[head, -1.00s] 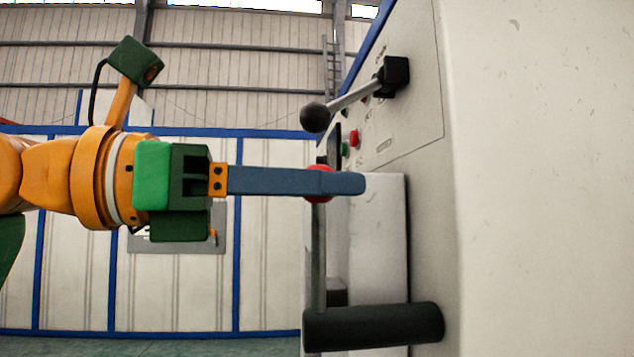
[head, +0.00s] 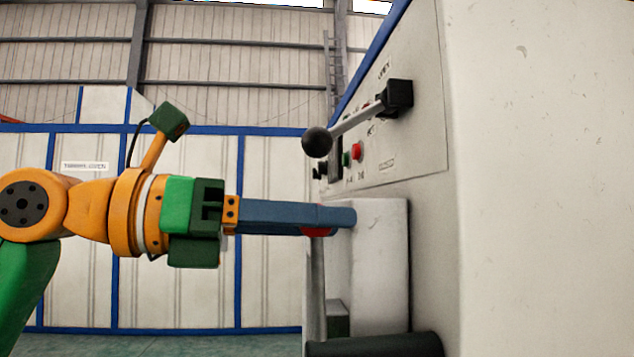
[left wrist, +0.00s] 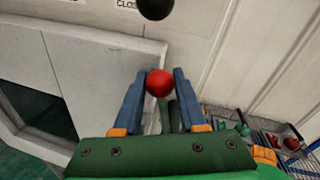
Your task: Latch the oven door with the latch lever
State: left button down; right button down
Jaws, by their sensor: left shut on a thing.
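The latch lever shows in the head view as a thin upright grey bar (head: 316,275) with a red ball knob (head: 318,232) on top. My left gripper (head: 335,218) reaches in from the left, its blue fingers level at the knob, hiding most of it. In the left wrist view the red knob (left wrist: 159,83) sits between the two fingers (left wrist: 158,88), which are shut on it. The pale oven door (head: 378,260) stands just behind the lever; in the left wrist view the light panel (left wrist: 95,65) is at the left. My right gripper is not in view.
A second lever with a black ball (head: 317,142) juts out above my left gripper. A control panel (head: 405,130) with red and green buttons is behind it. A black cylinder (head: 375,345) lies low at the front.

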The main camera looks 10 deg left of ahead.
pick_arm(q)
jog(key=shift+w+a+f+n, duration=0.1)
jog(key=shift+w+a+n, duration=0.1)
jog(key=shift+w+n, duration=0.2)
jog(key=shift+c, duration=2.4)
grip_release()
jog(key=shift+d, duration=0.1)
jog(key=v, duration=0.7)
jog(key=shift+b, duration=0.4)
